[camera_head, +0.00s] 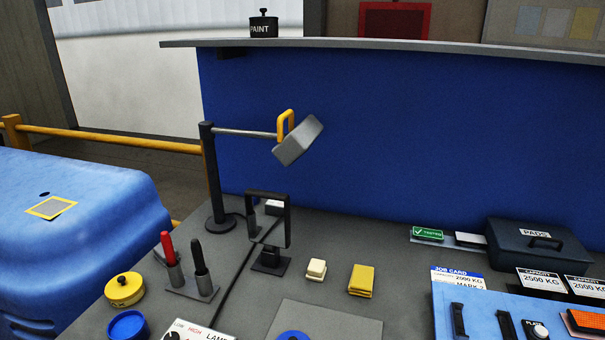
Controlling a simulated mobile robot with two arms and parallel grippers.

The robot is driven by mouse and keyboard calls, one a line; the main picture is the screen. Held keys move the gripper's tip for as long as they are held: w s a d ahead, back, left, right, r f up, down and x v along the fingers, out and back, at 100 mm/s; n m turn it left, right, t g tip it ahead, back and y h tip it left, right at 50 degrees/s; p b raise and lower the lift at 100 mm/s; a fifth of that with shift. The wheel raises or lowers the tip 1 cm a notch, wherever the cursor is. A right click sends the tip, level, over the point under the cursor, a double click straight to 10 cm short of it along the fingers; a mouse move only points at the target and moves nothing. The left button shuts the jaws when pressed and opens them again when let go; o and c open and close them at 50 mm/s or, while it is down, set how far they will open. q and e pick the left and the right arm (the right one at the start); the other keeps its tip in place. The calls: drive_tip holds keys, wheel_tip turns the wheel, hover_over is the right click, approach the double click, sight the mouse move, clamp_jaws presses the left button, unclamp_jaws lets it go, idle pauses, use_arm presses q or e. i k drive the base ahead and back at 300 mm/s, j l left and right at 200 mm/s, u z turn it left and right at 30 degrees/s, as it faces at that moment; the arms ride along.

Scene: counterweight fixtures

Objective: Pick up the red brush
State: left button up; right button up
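A red-edged block with an orange textured top (587,321) lies on the blue mat (443,300) at the lower right and is cut off by the picture edge. It looks like a brush, but I cannot tell for sure. A red-handled, pen-like item (167,246) stands upright in a grey two-cup holder (190,288) at the left of the bench, beside a black one (198,257). Its lower end is hidden in the cup, so I cannot tell whether it is a brush or a marker. Neither of my grippers shows.
A lamp on a black post (214,180) and a black frame stand (268,230) rise from the bench. A yellow tin (125,289), a yellow cloth (361,281) and a dark PADS case (537,250) stand around. Bare bench lies right of the cloth.

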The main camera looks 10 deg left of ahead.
sight(165, 239)
drive_tip(key=u, duration=1.3)
